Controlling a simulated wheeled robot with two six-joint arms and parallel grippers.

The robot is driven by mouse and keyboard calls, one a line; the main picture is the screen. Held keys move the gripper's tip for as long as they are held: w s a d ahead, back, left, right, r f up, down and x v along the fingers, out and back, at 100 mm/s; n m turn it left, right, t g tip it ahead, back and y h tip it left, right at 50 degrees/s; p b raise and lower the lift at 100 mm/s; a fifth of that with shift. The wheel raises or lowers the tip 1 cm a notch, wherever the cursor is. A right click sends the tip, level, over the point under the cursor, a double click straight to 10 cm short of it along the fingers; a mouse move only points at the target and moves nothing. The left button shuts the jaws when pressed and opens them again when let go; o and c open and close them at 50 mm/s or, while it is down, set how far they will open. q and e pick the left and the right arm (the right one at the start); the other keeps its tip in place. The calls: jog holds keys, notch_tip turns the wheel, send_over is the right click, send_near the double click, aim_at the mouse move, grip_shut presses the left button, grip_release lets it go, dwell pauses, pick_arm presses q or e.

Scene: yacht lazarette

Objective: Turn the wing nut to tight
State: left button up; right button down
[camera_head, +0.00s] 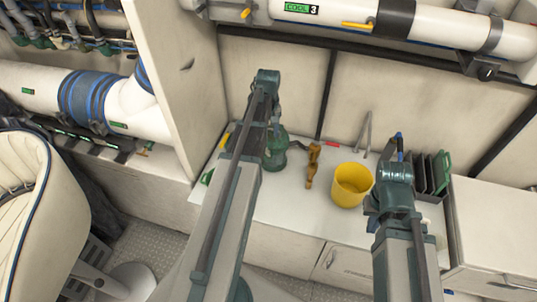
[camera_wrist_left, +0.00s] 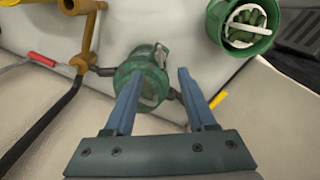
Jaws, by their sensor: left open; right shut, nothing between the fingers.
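A green, ribbed cylindrical housing (camera_head: 275,154) stands on the white counter. It also shows in the left wrist view (camera_wrist_left: 140,74), below my left gripper (camera_wrist_left: 160,75). That gripper's two blue fingers are open and apart, with the housing's top between and beyond their tips. I cannot clearly make out a wing nut on it or tell whether the fingers touch anything. In the head view my left arm covers part of the housing. My right gripper (camera_head: 399,143) is shut and empty, above the right part of the counter.
A bronze fitting (camera_head: 312,165), a yellow bucket (camera_head: 351,186) and a red-handled tool (camera_head: 332,143) lie to the right of the housing. A green container (camera_wrist_left: 240,25) stands on its other side. Dark upright plates (camera_head: 430,172) are near my right gripper.

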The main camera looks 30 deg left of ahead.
aim_at(268, 151)
pick_arm(q)
notch_tip(268, 151, down, 9)
jog(key=b, duration=0.8)
jog(key=shift+c, duration=0.3)
grip_shut()
